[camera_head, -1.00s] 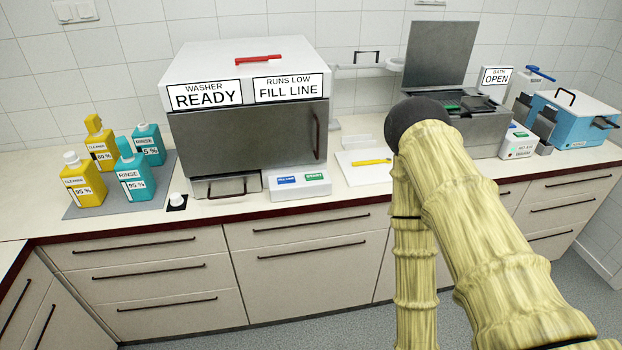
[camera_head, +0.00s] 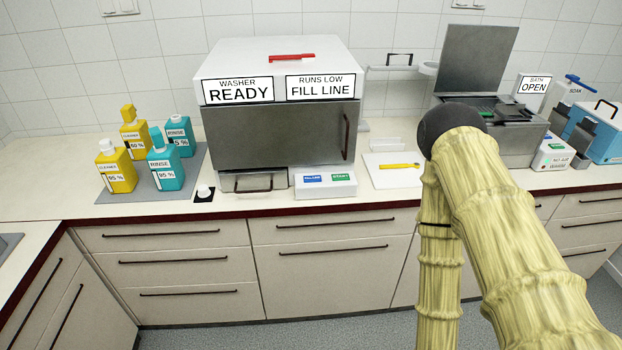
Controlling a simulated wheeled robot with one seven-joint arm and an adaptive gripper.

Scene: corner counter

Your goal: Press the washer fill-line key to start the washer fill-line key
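The washer (camera_head: 280,135) is a white-topped box with a dark grey front on the counter, labelled "WASHER READY" and "RUNS LOW FILL LINE". A small white key panel (camera_head: 326,190) stands at its lower right front. It carries a blue key (camera_head: 313,179) and a green key (camera_head: 340,177); their lettering is too small to read surely. My arm, pale yellow and ribbed with a dark round joint, rises at the right of the picture. My gripper is not in view. Nothing touches the panel.
Yellow cleaner bottles (camera_head: 115,167) and teal rinse bottles (camera_head: 165,168) stand on a grey mat at left. A white board with a yellow tool (camera_head: 399,166) lies right of the panel. An open-lidded bath (camera_head: 478,55) stands behind my arm. Drawers (camera_head: 165,255) front the counter.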

